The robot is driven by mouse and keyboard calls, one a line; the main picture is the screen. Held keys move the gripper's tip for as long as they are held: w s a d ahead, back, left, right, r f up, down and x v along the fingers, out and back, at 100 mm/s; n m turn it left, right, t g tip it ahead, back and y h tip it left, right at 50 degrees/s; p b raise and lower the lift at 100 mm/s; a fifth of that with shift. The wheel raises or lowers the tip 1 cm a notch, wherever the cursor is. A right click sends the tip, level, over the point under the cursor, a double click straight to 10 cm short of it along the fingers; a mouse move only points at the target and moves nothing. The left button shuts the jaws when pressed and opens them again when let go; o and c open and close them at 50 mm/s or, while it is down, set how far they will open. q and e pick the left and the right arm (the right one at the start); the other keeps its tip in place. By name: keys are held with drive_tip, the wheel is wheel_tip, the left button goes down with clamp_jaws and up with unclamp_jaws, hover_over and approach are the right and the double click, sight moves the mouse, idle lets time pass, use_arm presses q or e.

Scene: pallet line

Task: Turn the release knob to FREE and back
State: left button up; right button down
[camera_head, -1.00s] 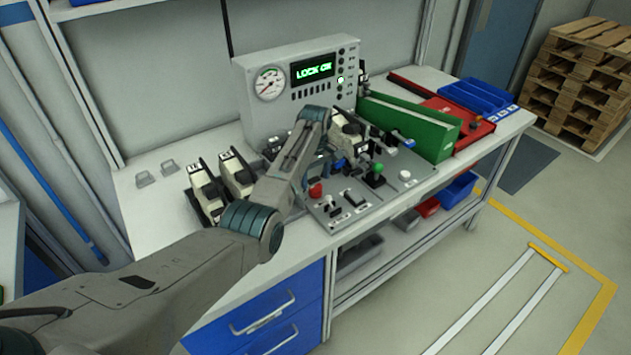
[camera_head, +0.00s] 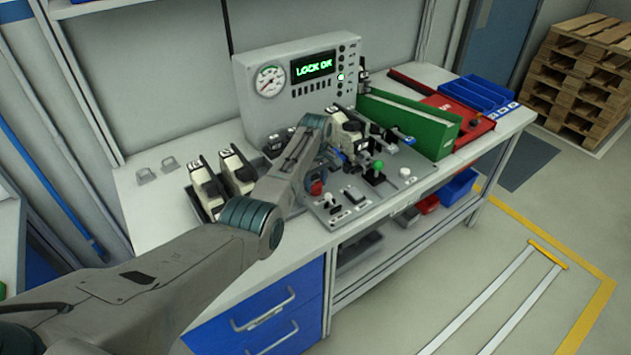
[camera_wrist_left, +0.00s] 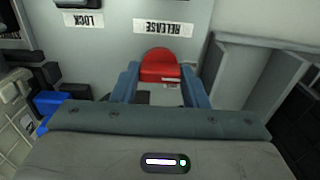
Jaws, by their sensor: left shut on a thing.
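The red release knob (camera_head: 316,188) is at the left end of the grey control panel (camera_head: 340,218) on the bench, partly covered by my left gripper (camera_head: 317,180). In the left wrist view the red knob (camera_wrist_left: 160,62) sits between the two blue fingers of my left gripper (camera_wrist_left: 160,72), which is shut on it. Upside-down labels reading RELEASE (camera_wrist_left: 168,27) and LOCK (camera_wrist_left: 83,20) show on the panel there. A white mark shows on the knob's near edge. The display (camera_head: 313,66) reads LOCK OK in green. My right gripper is not in view.
A green-topped lever (camera_head: 377,166) and small switches stand right of the knob. Black-and-cream devices (camera_head: 238,172) stand at left. A green box (camera_head: 410,122), red case and blue bins (camera_head: 477,95) fill the right. The bench's front left is clear.

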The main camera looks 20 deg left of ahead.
use_arm(q)
drive_tip(key=shift+m, duration=0.3)
drive_tip(key=shift+r, duration=0.1)
drive_tip(key=m+p, duration=0.1)
drive_tip(key=m, duration=0.3)
drive_tip(key=shift+p, duration=0.4)
drive_tip(key=m+p, duration=0.1)
drive_tip(key=m, duration=0.3)
drive_tip(key=shift+m, duration=1.6)
drive_tip(key=o, duration=1)
